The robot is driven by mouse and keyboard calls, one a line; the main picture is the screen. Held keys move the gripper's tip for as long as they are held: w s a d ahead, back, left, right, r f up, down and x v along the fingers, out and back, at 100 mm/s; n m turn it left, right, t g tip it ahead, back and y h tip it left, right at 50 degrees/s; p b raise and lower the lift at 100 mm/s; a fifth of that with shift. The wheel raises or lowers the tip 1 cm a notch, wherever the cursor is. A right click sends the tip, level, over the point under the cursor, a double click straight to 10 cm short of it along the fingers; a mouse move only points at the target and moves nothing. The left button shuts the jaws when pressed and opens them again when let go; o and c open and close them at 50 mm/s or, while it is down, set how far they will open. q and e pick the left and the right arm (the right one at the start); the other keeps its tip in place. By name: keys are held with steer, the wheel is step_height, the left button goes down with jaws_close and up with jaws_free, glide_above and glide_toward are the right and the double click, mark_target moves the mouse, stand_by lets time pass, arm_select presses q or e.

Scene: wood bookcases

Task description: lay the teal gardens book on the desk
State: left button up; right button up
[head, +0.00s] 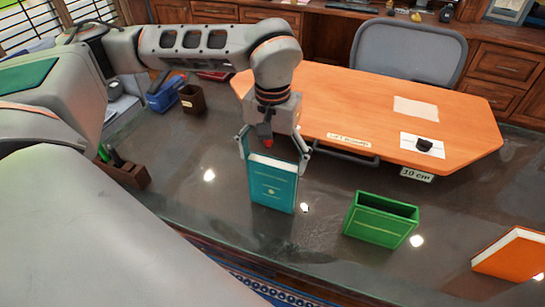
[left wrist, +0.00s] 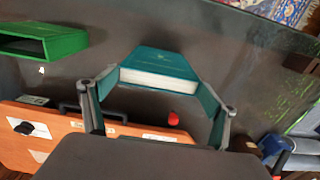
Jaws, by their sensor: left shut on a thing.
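The teal book (head: 273,187) hangs upright in my left gripper (head: 273,152), its cover facing the head camera and its pale page edge uppermost. The gripper's two fingers are shut on the book's two sides. In the left wrist view the book (left wrist: 160,62) sits between the fingertips (left wrist: 160,82). The dark glossy desk (head: 225,215) lies beneath it. I cannot tell whether the book's lower edge touches the desk. My right gripper is not in view.
A green open-topped case (head: 378,226) stands right of the book, and an orange book (head: 512,255) lies farther right. Behind is an orange board (head: 350,90) with a handle. A brown holder (head: 124,174) and a dark cup (head: 192,99) stand left. The desk in front is clear.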

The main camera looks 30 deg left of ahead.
arm_select(q)
steer(key=shift+f, duration=0.1)
steer(key=o, duration=1.4)
steer(key=shift+c, duration=0.2)
step_height(320, 180, up, 12)
steer(key=shift+p, duration=0.45)
